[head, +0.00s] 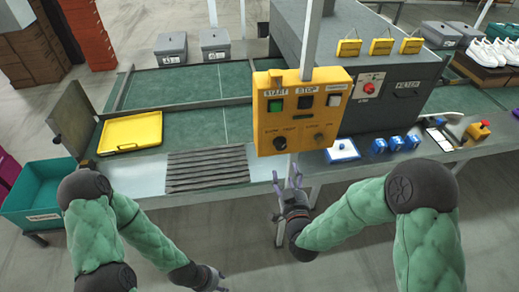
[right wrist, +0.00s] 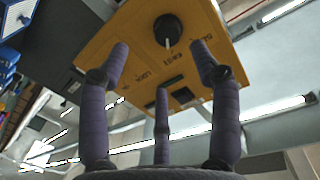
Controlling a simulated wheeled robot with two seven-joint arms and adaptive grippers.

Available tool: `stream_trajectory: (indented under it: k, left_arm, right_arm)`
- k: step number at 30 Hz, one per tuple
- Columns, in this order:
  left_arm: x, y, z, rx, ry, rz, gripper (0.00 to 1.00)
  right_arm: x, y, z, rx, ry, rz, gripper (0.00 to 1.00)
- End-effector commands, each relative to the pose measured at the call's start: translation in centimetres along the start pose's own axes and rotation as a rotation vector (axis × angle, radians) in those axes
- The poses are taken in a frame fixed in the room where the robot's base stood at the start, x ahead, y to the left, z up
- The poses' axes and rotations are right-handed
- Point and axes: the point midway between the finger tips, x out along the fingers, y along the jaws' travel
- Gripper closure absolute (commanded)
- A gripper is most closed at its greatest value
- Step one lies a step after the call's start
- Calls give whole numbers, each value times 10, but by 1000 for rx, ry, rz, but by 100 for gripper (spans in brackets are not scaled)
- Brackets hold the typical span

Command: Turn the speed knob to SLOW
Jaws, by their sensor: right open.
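The yellow control panel (head: 303,110) hangs on a post above the line and carries START and STOP buttons. A black knob (head: 280,143) is at its lower left; it also shows in the right wrist view (right wrist: 167,30), with a white pointer line directed down in that picture. Labels, one reading FAST, are printed nearby. My right gripper (head: 290,178) is below the panel. Its purple fingers (right wrist: 160,62) are spread, empty and pointing up toward the knob, apart from it. My left gripper (head: 215,275) is low at the bottom edge, small and partly cut off.
A grey machine (head: 385,75) stands behind the panel. A yellow tray (head: 131,131) lies on the line at left. Several blue items and a white-and-blue box (head: 342,150) sit right of the panel. A teal bin (head: 45,195) stands at far left.

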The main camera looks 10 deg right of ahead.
Motion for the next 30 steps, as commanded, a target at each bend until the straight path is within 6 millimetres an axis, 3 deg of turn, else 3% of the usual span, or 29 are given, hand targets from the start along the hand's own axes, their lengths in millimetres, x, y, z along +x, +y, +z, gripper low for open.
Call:
stream_trajectory:
  k: [2,8,21,30]
  left_arm:
    - [-3,1,0,1,0,0,60]
    - [-1,1,0,1,-1,0,60]
    - [4,-1,0,1,-1,0,60]
    - [5,-2,0,1,-1,0,60]
  right_arm:
    - [-1,0,-12,-5,33,4,37]
    - [11,0,-16,-6,50,7,37]
    - [83,0,-18,-5,46,6,37]
    - [105,0,-19,-5,45,5,37]
